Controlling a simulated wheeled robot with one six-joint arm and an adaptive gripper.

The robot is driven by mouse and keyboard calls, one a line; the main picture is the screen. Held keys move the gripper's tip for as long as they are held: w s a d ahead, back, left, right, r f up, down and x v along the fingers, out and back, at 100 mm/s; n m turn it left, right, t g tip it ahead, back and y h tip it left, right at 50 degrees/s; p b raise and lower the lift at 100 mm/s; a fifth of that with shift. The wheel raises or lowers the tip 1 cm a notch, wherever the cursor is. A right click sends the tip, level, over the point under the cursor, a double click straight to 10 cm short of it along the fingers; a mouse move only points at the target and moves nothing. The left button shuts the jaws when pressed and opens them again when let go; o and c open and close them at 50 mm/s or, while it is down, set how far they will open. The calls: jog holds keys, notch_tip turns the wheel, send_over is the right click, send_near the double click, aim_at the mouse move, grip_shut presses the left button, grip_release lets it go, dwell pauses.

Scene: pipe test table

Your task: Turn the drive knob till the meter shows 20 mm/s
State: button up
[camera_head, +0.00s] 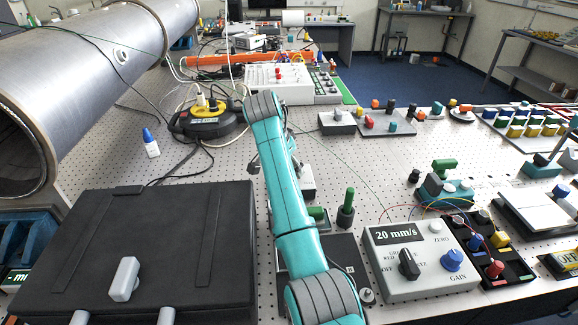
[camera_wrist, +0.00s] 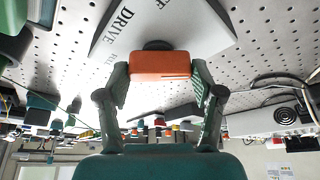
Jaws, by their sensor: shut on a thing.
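In the wrist view, an orange knob (camera_wrist: 160,66) stands on a light box (camera_wrist: 135,28) lettered DRIVE. My gripper (camera_wrist: 160,76) has one finger at each side of the knob and is shut on it. In the head view, my arm hides the knob, and only part of a white box (camera_head: 307,182) shows beside the arm. The meter (camera_head: 420,278) is a grey box at the lower right. Its dark display (camera_head: 396,234) reads 20 mm/s. A black knob (camera_head: 408,264) and a blue GAIN knob (camera_head: 452,259) are on its face.
A black case (camera_head: 75,245) fills the lower left. A large metal pipe (camera_head: 90,55) lies behind it. A green-topped post (camera_head: 347,210) stands close to the right of my arm. Wires run from the meter to a black tray (camera_head: 515,268) of coloured plugs.

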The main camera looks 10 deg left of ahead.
jog(key=shift+f+m, duration=0.1)
jog(key=shift+m, duration=0.2)
dwell(0.4)
jog(key=o, duration=1.1)
jog(key=shift+o, duration=0.2)
jog(key=v, duration=0.7)
jog(key=shift+r, duration=0.35)
jog(key=shift+a+f, duration=0.1)
jog(key=shift+a, duration=0.1)
